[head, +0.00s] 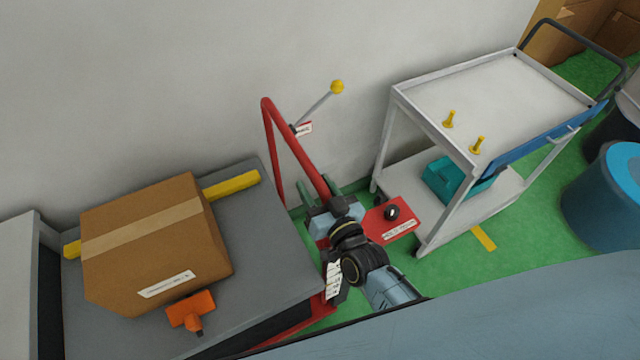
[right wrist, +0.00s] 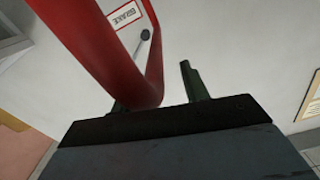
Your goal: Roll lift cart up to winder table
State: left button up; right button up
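The lift cart has a grey platform (head: 255,255) and a red push handle (head: 290,150) that rises along the wall side. A brake lever with a yellow knob (head: 337,87) stands by the handle, beside a tag. A taped cardboard box (head: 160,240) sits on the platform. My left gripper is not in view. I cannot tell which surface is the winder table.
A pale surface (head: 15,290) borders the platform at the left edge. A white two-shelf trolley (head: 390,92) stands on the right, with a teal bin (head: 440,182) below. A blue drum (head: 605,200) is further right. Green floor (head: 480,265) shows between them.

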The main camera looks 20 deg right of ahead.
jog(key=shift+w+d, duration=0.1)
jog(key=shift+d, duration=0.05)
jog(key=shift+d, duration=0.1)
jog(key=shift+s, duration=0.4)
jog(key=s+d+b, duration=0.1)
jog(key=s+d, duration=0.1)
jog(key=s, duration=1)
jog(key=shift+s, duration=0.2)
jog(key=shift+d, duration=0.1)
